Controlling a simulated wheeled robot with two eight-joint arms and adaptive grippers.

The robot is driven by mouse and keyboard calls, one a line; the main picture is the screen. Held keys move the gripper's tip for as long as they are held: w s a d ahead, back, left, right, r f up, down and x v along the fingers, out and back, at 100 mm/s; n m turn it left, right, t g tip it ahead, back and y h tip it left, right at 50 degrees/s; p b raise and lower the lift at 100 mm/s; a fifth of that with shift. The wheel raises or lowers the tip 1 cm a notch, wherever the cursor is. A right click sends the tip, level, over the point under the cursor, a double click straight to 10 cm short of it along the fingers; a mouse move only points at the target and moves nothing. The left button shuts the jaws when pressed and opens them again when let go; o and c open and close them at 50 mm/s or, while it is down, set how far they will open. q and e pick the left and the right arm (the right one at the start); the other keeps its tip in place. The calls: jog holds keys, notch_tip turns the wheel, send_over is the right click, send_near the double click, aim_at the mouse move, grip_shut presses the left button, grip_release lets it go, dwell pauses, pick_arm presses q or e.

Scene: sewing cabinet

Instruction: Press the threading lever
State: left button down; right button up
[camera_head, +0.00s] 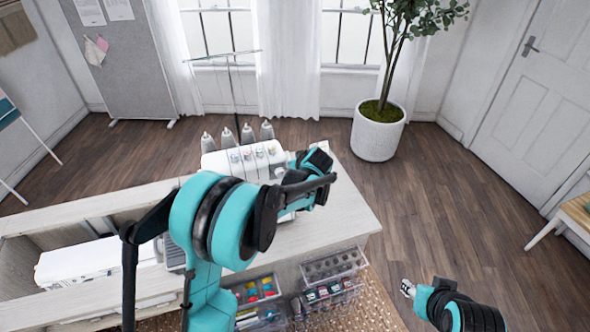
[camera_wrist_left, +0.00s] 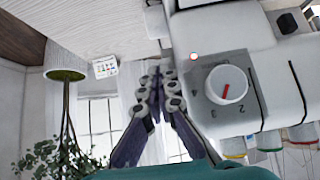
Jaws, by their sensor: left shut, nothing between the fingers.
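The white sewing machine (camera_head: 262,172) stands on the cabinet top, partly hidden by my left arm. In the head view, that gripper is hidden behind my arm. I cannot pick out the threading lever. My right gripper (camera_head: 407,288) is low at right, away from the cabinet, too small to read.
Several thread cones (camera_head: 227,137) stand behind the machine. A white machine or box (camera_head: 85,260) sits in the cabinet's left opening. Clear drawers (camera_head: 335,265) hold spools below the top. The cabinet top (camera_head: 345,208) is bare at right. A potted plant (camera_head: 377,135) stands beyond.

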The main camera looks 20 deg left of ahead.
pick_arm(q)
jog(key=shift+r, duration=0.1)
pick_arm(e)
jog(key=shift+r, duration=0.1)
pick_arm(q)
jog(key=shift+r+p, duration=0.55)
jog(key=shift+r, duration=0.2)
pick_arm(e)
jog(key=shift+r, duration=0.5)
